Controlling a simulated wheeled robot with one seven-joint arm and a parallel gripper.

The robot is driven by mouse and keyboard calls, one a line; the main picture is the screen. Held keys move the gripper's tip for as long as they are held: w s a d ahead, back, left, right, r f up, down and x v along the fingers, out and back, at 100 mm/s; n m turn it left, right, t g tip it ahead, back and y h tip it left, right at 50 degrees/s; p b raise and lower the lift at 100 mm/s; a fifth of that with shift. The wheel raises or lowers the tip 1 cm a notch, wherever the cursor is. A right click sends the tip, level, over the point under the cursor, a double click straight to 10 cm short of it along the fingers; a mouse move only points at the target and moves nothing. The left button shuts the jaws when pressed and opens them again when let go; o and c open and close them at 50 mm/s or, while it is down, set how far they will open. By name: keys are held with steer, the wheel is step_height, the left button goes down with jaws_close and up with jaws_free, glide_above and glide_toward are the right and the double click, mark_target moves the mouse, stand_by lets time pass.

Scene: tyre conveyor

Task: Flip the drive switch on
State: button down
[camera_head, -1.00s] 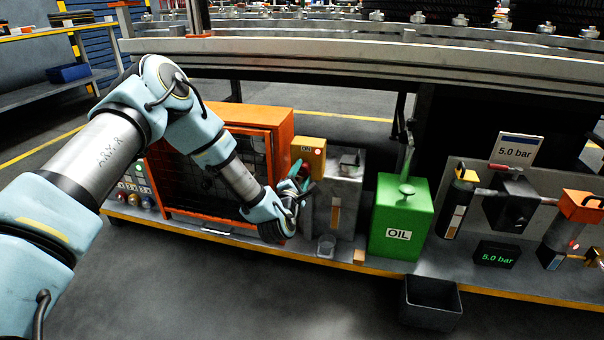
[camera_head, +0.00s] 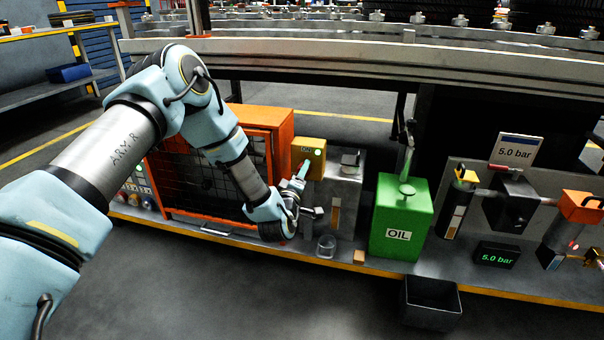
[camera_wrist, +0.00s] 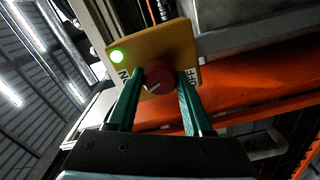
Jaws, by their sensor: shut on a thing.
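The drive switch is a red rotary knob (camera_wrist: 159,76) on a yellow box (camera_wrist: 182,52), in the middle of the wrist view. A green lamp (camera_wrist: 117,56) glows on the box, above an "ON" label at the left; an "OFF" label (camera_wrist: 194,78) is at the right. The green fingers of my gripper (camera_wrist: 160,88) are shut on the knob, one on each side. In the head view, the yellow box (camera_head: 308,145) stands beside the orange cabinet, its lamp (camera_head: 317,153) green. My gripper (camera_head: 301,172) reaches it from below; the knob is hidden there.
The orange caged cabinet (camera_head: 277,125) is left of the box. A grey panel (camera_head: 345,190), a clear cup (camera_head: 326,247) and a green oil can (camera_head: 401,215) are to the right. The conveyor rail (camera_head: 400,65) runs overhead. A dark bin (camera_head: 432,303) sits in front.

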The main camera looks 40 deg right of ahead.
steer(key=shift+m, duration=2.1)
steer(key=shift+c, duration=1.5)
jaws_free()
steer(key=shift+s+a, duration=0.1)
steer(key=p+v, duration=0.1)
steer(key=v, duration=0.9)
steer(key=shift+a, duration=0.3)
